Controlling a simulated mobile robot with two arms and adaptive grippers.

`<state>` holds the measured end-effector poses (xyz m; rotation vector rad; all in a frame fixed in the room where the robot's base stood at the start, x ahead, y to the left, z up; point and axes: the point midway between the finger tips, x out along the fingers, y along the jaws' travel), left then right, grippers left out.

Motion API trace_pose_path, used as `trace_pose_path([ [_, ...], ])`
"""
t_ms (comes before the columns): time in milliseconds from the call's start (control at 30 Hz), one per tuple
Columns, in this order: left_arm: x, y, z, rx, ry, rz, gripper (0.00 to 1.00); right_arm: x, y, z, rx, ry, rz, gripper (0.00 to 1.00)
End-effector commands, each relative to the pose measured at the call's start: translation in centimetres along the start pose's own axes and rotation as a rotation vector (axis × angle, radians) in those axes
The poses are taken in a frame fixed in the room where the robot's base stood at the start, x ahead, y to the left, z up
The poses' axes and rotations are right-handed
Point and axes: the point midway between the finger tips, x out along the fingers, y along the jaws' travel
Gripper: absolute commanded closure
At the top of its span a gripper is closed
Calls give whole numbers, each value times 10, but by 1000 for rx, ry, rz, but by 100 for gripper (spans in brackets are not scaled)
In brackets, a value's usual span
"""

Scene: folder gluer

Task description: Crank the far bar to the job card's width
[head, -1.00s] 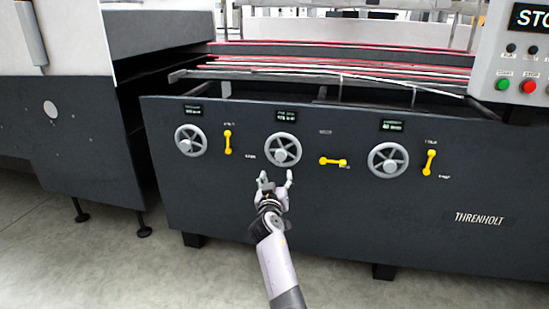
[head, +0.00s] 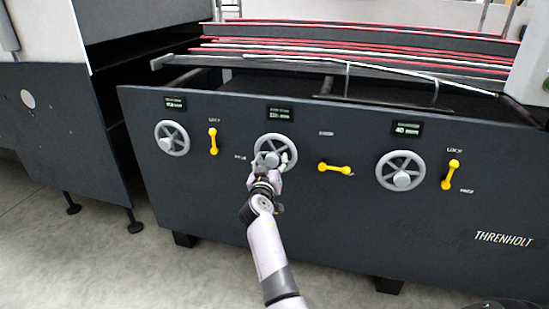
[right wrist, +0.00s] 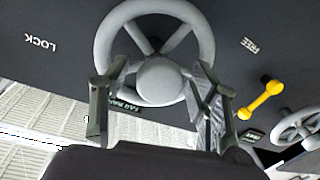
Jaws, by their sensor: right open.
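The middle handwheel (head: 274,152), grey and spoked, is on the dark front panel under a small lit display (head: 280,113) whose text is too small to read surely. My right gripper (head: 274,160) is in front of this wheel and open. In the right wrist view the wheel (right wrist: 202,30) fills the upper middle, and the gripper's fingers (right wrist: 160,108) stand on either side of its hub (right wrist: 160,80); contact cannot be told. A yellow lever (head: 335,168) right of the wheel lies nearly level, below the upper label. No job card can be made out. My left gripper is out of view.
A left handwheel (head: 172,138) and a right handwheel (head: 401,171) flank the middle one. Upright yellow levers (head: 213,141) and (head: 451,174) stand beside them. Red and pale bars (head: 350,55) run across the machine above. Open floor (head: 110,260) lies in front.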

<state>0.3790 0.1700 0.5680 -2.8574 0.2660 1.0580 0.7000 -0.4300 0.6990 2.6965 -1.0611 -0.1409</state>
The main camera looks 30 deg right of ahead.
Motion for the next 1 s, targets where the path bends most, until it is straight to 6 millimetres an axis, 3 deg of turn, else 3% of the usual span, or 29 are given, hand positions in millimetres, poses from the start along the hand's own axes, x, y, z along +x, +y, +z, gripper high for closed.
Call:
trace_pose_path([
  [233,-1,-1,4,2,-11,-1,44,0,0,0,0,0,0,46],
  [1000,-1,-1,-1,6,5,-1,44,0,0,0,-1,0,0,97],
])
